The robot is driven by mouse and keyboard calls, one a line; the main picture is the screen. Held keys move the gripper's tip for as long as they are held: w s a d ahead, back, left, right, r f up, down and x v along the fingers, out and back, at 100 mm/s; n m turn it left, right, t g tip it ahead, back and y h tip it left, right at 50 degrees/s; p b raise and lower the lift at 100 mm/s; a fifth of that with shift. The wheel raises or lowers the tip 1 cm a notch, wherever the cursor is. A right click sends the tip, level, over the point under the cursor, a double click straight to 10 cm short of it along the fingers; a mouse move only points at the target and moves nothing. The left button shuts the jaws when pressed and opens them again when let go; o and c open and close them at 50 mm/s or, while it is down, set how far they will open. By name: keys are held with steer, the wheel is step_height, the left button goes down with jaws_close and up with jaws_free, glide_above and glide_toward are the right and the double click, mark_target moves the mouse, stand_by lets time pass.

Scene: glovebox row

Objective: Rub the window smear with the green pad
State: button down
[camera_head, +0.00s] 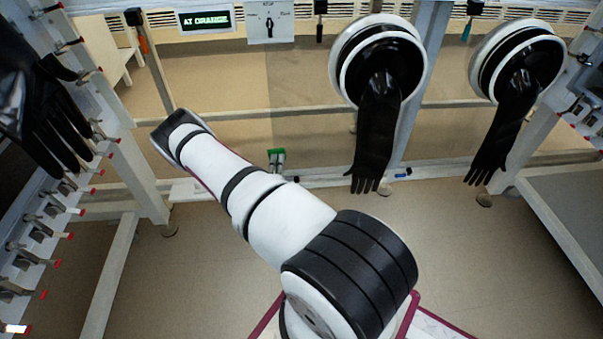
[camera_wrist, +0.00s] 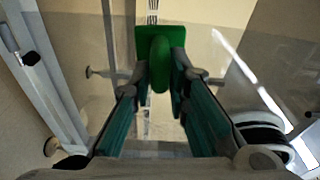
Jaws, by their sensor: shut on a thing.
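My gripper (camera_wrist: 161,76) is shut on the green pad (camera_wrist: 145,38) in the wrist view. Its fingers close on both sides of the pad's rounded green handle, and the flat pad faces away from the wrist. In the head view the green pad (camera_head: 277,151) shows small, just past my white arm, with the fingers below it. The glovebox window (camera_head: 310,75) is a clear pane behind the arm. I cannot make out the smear in either view. I cannot tell whether the pad touches the pane.
Two ringed ports with hanging black gloves (camera_head: 376,135) (camera_head: 505,125) are to the right. Another black glove (camera_head: 45,115) hangs at the left by a rack of red-tipped pegs. Frame posts stand on both sides, with bare floor between.

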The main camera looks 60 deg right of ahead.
steer(key=s+d+f+m, duration=0.1)
steer(key=s+d+f, duration=0.5)
steer(key=shift+w+a+b+x, duration=0.15)
steer(key=shift+b+x, duration=0.25)
steer(key=shift+x, duration=0.5)
steer(key=shift+w+b+x, duration=0.1)
steer(key=shift+b+x, duration=0.3)
steer(key=shift+x, duration=0.5)
steer(key=shift+w+a+b+x, duration=0.15)
steer(key=shift+b+x, duration=0.25)
steer(key=shift+x, duration=0.5)
steer(key=shift+b+x, duration=0.4)
steer(key=shift+x, duration=0.55)
